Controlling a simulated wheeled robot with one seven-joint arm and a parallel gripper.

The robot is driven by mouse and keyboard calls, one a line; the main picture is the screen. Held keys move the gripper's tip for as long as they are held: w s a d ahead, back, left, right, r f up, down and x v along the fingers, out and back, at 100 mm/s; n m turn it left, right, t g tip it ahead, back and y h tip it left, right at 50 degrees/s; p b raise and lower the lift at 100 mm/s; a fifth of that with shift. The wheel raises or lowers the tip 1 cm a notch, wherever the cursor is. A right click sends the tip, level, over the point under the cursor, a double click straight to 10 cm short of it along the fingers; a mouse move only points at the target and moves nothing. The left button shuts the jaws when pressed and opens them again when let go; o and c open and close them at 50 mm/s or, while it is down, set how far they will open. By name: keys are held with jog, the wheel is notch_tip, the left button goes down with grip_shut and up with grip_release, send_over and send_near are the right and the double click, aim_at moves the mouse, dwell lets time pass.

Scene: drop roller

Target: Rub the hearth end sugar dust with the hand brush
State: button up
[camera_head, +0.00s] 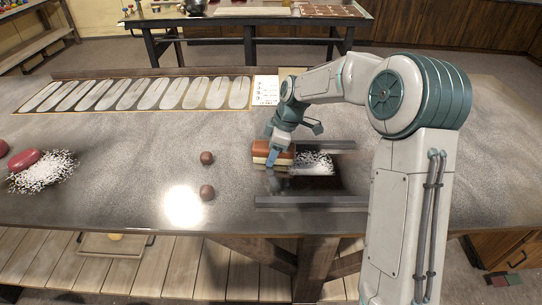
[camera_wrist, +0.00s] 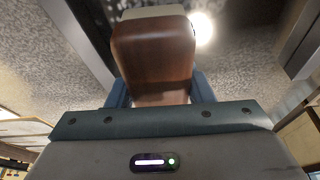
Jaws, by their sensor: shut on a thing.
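My gripper (camera_head: 274,158) is shut on the hand brush (camera_head: 273,147), a brown block with a pale underside. In the wrist view, the brush (camera_wrist: 153,55) sits between my two blue fingers. The brush is low over the table between two metal rails, at the left edge of a speckled white dust patch (camera_head: 314,163). I cannot tell whether it touches the surface. Another white dust patch (camera_head: 45,174) lies at the table's left end, under and around a dark red piece (camera_head: 25,159). Which patch is at the hearth end is not clear from these views.
The far rail (camera_head: 330,146) and near rail (camera_head: 312,202) border a dark strip. Two brown balls (camera_head: 207,157) lie left of the rails. A row of pale oval outlines (camera_head: 140,94) and a white card (camera_head: 265,90) lie along the back.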

jog(key=shift+a+r+p, duration=0.15)
jog(key=shift+r+p, duration=0.1)
jog(key=shift+p, duration=0.15)
notch_tip(320, 180, up, 2)
jog(key=shift+r+p, duration=2.1)
jog(key=shift+r, duration=0.7)
jog(key=shift+d, duration=0.2)
